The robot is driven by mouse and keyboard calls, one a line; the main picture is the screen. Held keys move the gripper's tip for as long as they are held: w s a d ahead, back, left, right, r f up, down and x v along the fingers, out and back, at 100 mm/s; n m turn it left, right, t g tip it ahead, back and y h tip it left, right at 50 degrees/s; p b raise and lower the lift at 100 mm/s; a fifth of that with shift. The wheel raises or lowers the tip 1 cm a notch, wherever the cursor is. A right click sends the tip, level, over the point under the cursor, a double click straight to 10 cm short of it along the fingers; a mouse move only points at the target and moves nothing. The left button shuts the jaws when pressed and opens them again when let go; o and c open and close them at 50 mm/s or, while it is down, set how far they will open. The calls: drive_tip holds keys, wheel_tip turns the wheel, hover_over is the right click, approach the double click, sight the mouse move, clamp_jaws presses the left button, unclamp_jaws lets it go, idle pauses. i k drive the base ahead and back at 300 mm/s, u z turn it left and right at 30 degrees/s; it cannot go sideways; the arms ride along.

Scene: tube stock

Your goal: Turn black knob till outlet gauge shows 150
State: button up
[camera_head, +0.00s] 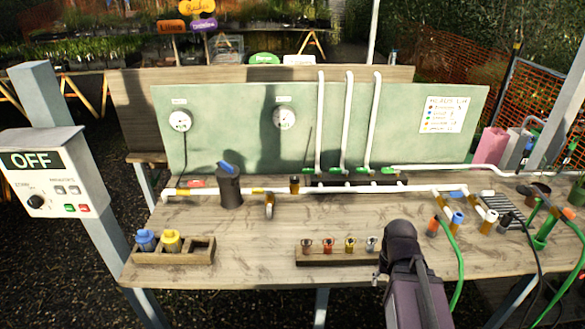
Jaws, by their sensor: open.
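Two round white gauges are on the green panel: a left gauge (180,121) and a right gauge (284,117). Their small labels and needle readings are too small to read, so I cannot tell which is the outlet gauge. A black knob (36,202) is on the white control box at the left.
The control box (60,185) reads OFF. A wooden rack (345,257) with several small fittings is just left of my gripper. Another rack (172,256) holds blue and yellow caps. White pipes (320,125) rise before the panel. Green hoses (457,262) hang at the right. The bench's middle is fairly clear.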

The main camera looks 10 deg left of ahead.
sight(294, 179)
drive_tip(key=k, duration=0.65)
drive_tip(key=z, duration=0.35)
drive_tip(key=i, duration=1.75)
drive_tip(key=u, duration=0.55)
